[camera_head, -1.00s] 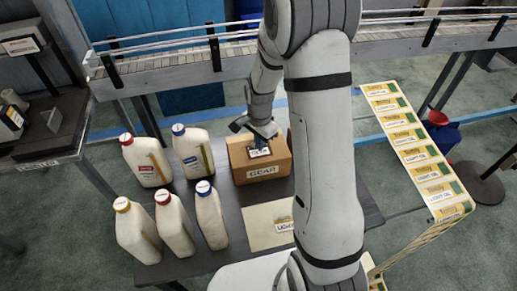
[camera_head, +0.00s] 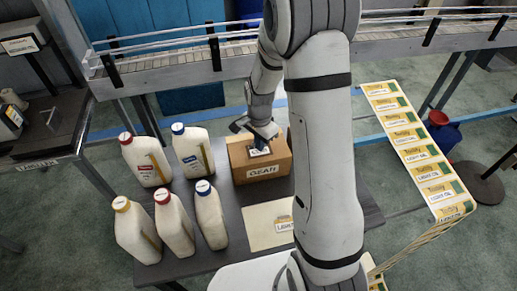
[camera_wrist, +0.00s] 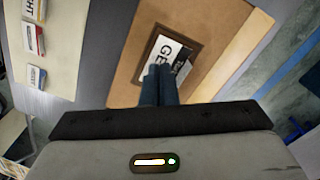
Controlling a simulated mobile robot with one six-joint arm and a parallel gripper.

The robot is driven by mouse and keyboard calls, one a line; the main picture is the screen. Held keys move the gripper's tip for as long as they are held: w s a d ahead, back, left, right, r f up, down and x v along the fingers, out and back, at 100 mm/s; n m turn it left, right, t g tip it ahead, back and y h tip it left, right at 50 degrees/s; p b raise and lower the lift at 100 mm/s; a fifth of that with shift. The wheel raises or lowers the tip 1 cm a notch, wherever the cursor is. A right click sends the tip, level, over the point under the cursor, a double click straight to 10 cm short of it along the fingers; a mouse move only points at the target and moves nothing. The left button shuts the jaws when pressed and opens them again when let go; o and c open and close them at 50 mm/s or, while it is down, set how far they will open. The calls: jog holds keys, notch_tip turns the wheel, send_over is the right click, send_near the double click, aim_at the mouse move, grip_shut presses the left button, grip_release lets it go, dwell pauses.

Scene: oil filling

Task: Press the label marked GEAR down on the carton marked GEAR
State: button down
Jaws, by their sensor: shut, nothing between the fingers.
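The carton marked GEAR (camera_head: 262,180) is a brown box on the grey table, with a white GEAR strip on its front face. The label marked GEAR (camera_wrist: 168,59) lies on the carton's top inside a dark frame, seen in the wrist view. My gripper (camera_head: 261,143) is over the carton's top. In the wrist view my gripper (camera_wrist: 159,72) is shut with its fingertips together at the label, hiding part of it. The fingertips look to be at the label's surface, but I cannot tell whether they touch it.
Several white jugs (camera_head: 146,160) with coloured caps stand left of the carton. A beige sheet (camera_head: 262,232) with a LIGHT label lies in front of it. A strip of LIGHT OIL labels (camera_head: 418,150) runs at the right. A conveyor rail (camera_head: 180,63) crosses behind.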

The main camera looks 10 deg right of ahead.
jog(key=shift+f+b, duration=0.4)
jog(key=shift+f, duration=0.15)
jog(key=shift+r, duration=0.1)
dwell(0.5)
notch_tip(320, 180, up, 8)
jog(key=p, duration=0.5)
dwell(0.5)
dwell(0.3)
jog(key=s+r+n+t+b, duration=0.1)
jog(key=s+r+n, duration=0.5)
jog(key=s+r, duration=0.2)
jog(key=s+r+n+t+b, duration=0.2)
jog(key=s+r+n, duration=0.4)
jog(key=s, duration=0.7)
jog(key=shift+v, duration=1.05)
